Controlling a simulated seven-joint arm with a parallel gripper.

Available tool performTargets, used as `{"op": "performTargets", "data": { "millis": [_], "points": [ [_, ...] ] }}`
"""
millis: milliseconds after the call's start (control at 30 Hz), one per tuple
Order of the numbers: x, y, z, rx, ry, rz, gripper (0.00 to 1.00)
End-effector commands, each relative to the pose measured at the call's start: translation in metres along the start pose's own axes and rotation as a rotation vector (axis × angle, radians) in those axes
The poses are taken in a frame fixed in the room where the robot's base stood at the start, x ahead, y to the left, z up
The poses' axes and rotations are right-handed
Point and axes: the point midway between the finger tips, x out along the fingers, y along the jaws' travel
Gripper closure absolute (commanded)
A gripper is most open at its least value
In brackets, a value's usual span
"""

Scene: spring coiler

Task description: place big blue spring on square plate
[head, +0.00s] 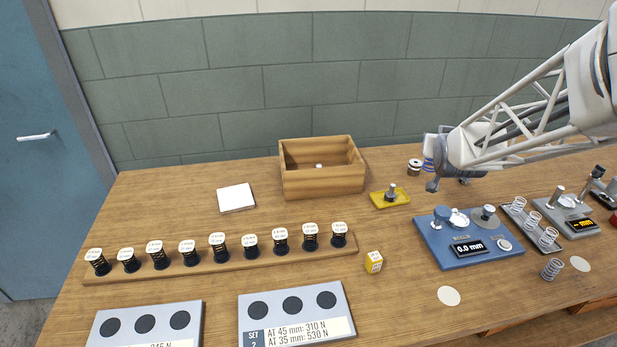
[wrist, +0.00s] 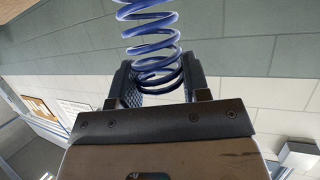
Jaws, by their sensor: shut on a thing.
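The big blue spring (wrist: 150,35) is between the fingers of my gripper (wrist: 155,82) in the wrist view, with its coils extending beyond the fingertips. In the head view a small part of the blue spring (head: 428,165) shows at the left of my gripper (head: 434,172), which is shut on it over the back right of the table; the arm end hides the rest. The white square plate (head: 236,197) lies flat and bare on the table, left of the wooden box and well left of my gripper.
An open wooden box (head: 322,185) stands between the plate and my gripper. A yellow base with a post (head: 390,196) and a dark-and-white spool (head: 414,167) are close by. A rack of black springs (head: 220,262) lies in front of the plate. A blue gauge (head: 464,240) is below my gripper.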

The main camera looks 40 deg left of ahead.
Motion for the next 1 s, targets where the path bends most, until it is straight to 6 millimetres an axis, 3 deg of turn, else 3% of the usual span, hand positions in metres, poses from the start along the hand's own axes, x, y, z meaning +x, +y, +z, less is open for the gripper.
{"op": "performTargets", "data": {
  "millis": [500,1000],
  "points": [
    [0.03,-0.155,-0.01,-0.078,-0.003,-0.193,0.85],
    [0.032,-0.312,-0.006,-0.154,-0.005,-0.374,0.85]
  ]
}}
